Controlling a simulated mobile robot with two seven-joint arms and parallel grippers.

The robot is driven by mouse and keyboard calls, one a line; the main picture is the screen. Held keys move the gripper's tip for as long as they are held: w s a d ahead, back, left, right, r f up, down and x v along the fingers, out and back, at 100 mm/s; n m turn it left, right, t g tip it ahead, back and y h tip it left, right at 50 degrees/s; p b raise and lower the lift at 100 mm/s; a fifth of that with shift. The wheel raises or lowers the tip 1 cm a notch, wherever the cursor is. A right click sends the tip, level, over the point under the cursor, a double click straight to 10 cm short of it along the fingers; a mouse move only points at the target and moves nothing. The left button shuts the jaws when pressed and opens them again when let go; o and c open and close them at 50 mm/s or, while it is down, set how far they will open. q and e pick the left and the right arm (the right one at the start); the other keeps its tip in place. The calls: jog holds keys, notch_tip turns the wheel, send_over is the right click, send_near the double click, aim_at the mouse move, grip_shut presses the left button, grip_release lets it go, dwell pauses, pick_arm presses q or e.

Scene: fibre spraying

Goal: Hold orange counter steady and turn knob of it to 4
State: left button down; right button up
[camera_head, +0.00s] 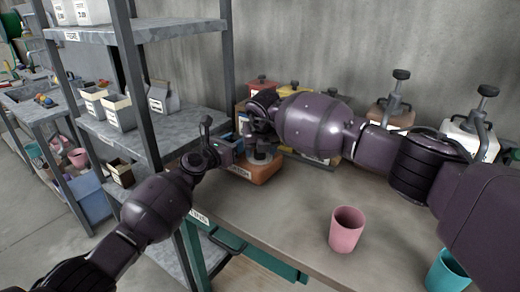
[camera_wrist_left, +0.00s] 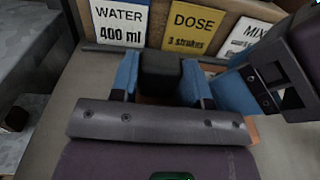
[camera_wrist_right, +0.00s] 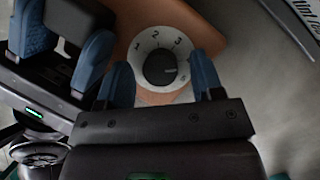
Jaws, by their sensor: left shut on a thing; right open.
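The orange counter (camera_head: 262,171) sits on the table beside the shelf rack. Its white dial (camera_wrist_right: 150,42) and round dark knob (camera_wrist_right: 160,68) show in the right wrist view. The numbers 1, 2 and 3 can be read; a light mark on the knob points right, toward the right finger. My left gripper (camera_wrist_left: 160,80) is shut on a black block (camera_wrist_left: 160,72) at the counter's side. My right gripper (camera_wrist_right: 164,82) is open, its blue fingers on either side of the knob; contact cannot be told. In the head view my grippers hide much of the counter.
A pink cup (camera_head: 346,229) and a teal cup (camera_head: 447,272) stand on the table (camera_head: 290,220). Signs for water, dose (camera_wrist_left: 192,27) and mix stand behind the counter. Pump-topped containers (camera_head: 394,105) line the back. A metal shelf rack (camera_head: 130,80) stands close on the left.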

jog(key=v, duration=1.2)
pick_arm(q)
jog(key=c, duration=0.5)
grip_release()
